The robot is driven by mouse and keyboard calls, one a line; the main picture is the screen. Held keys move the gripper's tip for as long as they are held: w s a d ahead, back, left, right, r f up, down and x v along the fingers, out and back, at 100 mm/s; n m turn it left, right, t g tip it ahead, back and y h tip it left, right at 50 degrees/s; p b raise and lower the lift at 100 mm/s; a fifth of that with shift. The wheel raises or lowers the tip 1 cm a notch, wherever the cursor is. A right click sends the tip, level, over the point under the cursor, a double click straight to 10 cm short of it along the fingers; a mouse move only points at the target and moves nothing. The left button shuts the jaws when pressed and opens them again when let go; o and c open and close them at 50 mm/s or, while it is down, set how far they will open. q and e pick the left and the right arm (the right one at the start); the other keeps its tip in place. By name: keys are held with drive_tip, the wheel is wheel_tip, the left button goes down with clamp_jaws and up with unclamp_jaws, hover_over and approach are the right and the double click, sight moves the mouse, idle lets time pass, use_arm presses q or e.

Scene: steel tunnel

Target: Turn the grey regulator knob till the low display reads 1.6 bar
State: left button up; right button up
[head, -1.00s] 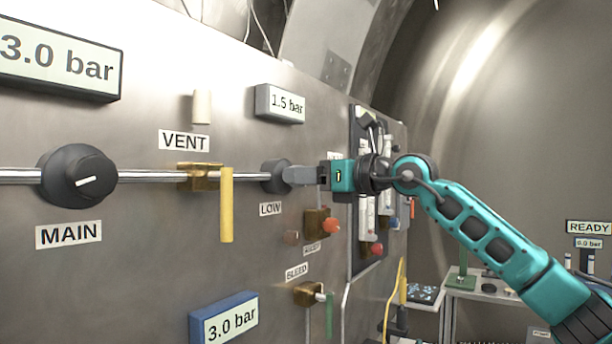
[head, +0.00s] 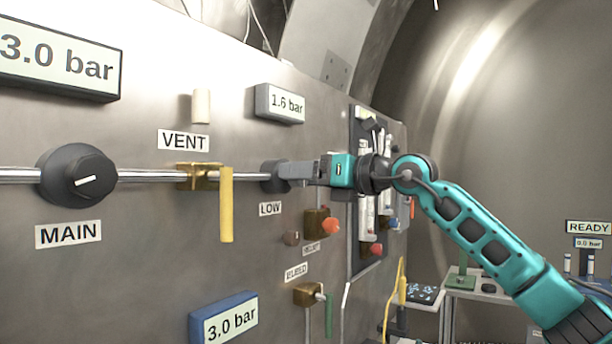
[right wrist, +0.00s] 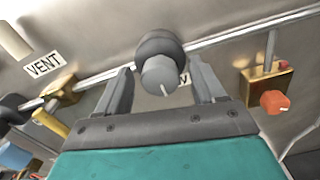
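The grey regulator knob (head: 271,177) sits on the wall above the LOW label (head: 270,209). The low display (head: 281,105) above it reads 1.6 bar. My right gripper (head: 293,171) is at the knob, its fingers pointing at the wall. In the right wrist view, the knob (right wrist: 159,75) with its white pointer mark lies between the two fingers of my right gripper (right wrist: 160,85). A gap shows on each side, so the gripper is open and not clamped on it. My left gripper is not in view.
On the panel left of the knob are the yellow VENT handle (head: 226,204) and the dark MAIN knob (head: 77,177). An orange-red knob (head: 330,225) and a green BLEED handle (head: 329,315) sit below right. A table (head: 463,294) stands farther back.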

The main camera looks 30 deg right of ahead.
use_arm(q)
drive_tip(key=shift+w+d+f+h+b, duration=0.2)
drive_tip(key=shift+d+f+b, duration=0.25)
drive_tip(key=shift+b, duration=0.6)
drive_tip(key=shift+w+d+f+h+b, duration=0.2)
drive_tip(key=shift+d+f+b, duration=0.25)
drive_tip(key=shift+b, duration=0.6)
use_arm(e)
drive_tip(key=v, duration=1.3)
drive_tip(key=shift+f, duration=0.1)
